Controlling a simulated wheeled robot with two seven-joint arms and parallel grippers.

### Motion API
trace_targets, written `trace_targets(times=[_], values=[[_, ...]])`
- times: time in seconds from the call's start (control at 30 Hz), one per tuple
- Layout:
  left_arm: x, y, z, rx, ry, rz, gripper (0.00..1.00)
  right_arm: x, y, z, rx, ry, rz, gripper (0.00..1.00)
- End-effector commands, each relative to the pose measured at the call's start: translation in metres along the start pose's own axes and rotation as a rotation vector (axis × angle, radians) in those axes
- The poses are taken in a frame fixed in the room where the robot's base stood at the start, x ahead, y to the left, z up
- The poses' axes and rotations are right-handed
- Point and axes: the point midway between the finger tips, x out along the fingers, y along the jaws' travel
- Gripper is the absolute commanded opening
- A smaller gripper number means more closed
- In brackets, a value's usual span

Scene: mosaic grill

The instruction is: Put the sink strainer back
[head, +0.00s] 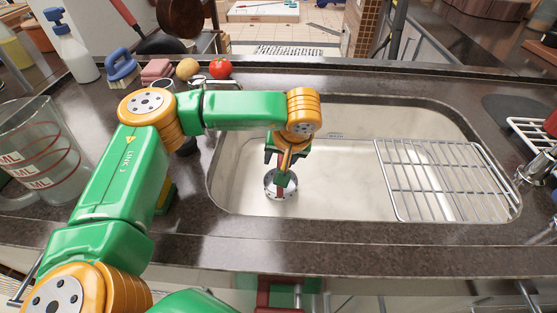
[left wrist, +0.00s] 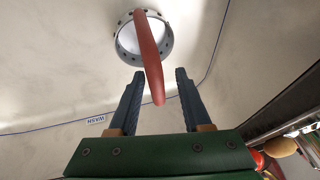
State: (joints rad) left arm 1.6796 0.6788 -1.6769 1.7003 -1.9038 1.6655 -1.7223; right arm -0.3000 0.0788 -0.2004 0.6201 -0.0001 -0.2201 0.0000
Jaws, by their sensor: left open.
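The sink strainer (head: 271,190) is a round metal ring with holes and a red upright handle. It appears at the left part of the sink basin (head: 345,195); whether it sits over a drain hole cannot be told. In the left wrist view the strainer (left wrist: 122,40) is at top centre, with its red handle (left wrist: 150,60) reaching toward the camera between the fingers. My left gripper (head: 285,165) is directly above the strainer, pointing down. In the left wrist view the gripper (left wrist: 160,73) is open, with gaps beside the handle. My right gripper is not in view.
A wire rack (head: 430,180) covers the right of the sink. A faucet (head: 538,166) is at the right edge. A measuring jug (head: 45,140), blue brush (head: 122,68), sponge (head: 157,70), potato (head: 187,68) and tomato (head: 220,69) stand on the counter at left.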

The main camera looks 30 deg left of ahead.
Motion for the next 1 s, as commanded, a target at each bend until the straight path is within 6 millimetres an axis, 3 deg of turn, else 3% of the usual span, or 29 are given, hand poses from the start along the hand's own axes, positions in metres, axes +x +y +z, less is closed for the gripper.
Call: trace_targets(times=[0.2, 0.4, 0.9, 1.0], values=[[-0.064, 0.001, 0.0, 0.002, 0.005, 0.004, 0.48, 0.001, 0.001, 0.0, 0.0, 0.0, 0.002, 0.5], [-0.103, 0.001, 0.0, 0.002, 0.002, 0.003, 0.48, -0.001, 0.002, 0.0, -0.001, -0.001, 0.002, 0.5], [-0.11, 0.0, 0.001, 0.001, -0.001, 0.001, 0.48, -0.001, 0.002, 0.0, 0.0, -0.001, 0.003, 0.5], [-0.123, -0.002, -0.005, 0.001, -0.001, 0.001, 0.48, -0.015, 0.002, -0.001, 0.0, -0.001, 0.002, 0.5]])
